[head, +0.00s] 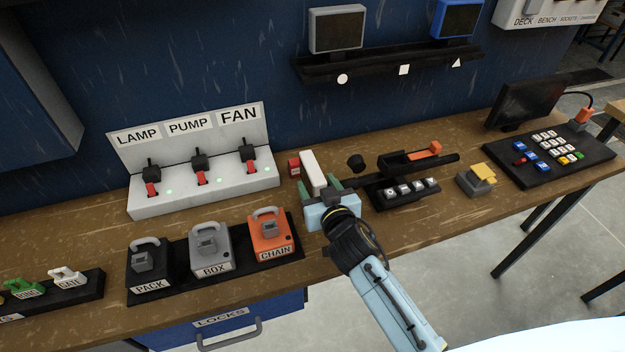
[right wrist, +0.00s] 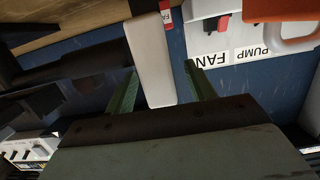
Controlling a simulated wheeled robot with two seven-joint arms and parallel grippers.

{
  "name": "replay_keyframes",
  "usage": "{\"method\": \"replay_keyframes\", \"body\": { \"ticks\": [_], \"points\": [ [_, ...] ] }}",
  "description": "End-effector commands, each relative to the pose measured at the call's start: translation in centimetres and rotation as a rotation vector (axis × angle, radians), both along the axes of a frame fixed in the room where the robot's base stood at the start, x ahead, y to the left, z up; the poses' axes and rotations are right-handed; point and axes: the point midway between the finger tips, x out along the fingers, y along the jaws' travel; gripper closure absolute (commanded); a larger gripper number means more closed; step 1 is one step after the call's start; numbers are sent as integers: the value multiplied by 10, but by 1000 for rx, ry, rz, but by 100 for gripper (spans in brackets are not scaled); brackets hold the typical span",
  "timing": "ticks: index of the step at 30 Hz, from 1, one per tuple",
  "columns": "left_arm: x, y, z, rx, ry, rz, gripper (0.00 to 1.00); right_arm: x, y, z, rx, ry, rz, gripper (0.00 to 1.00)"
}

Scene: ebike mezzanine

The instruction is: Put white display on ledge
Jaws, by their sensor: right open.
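The white display (head: 312,168) shows as a narrow upright white slab on the wooden bench, right of the switch panel. My right gripper (head: 321,189) is open, with its green fingers on either side of the slab's near end. In the right wrist view the slab (right wrist: 150,60) lies between the two fingers (right wrist: 162,90), with gaps visible at the sides. The black ledge (head: 385,64) is on the blue wall above. It carries a grey display (head: 337,30) above the circle mark and a blue display (head: 455,18) near the triangle. The stretch above the square is bare.
The LAMP, PUMP, FAN switch panel (head: 200,185) stands left. Padlocks on a black tray (head: 175,285) are in front of it. A black bar fixture with an orange part (head: 408,162) stands close right of the gripper. A yellow-topped block (head: 477,179) and monitor (head: 525,103) are farther right.

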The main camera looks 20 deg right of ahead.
Motion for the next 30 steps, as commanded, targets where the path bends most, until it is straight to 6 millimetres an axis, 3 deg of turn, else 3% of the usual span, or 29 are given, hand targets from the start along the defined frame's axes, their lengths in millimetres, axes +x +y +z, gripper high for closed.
{"method": "replay_keyframes", "body": {
  "ticks": [6, 14, 27, 30],
  "points": [
    [0, 0, 0, 0, 0, 0, 64, 25, 1, -4, 1, 0, 1, 45],
    [0, 0, 0, 0, 0, 0, 64, 27, 1, -5, 2, 1, 1, 45],
    [0, 0, 0, 0, 1, 0, 64, 27, 1, -4, 2, -1, 1, 100],
    [0, 0, 0, 0, 1, 0, 64, 27, 1, -4, 2, -1, 1, 100]
  ]
}}
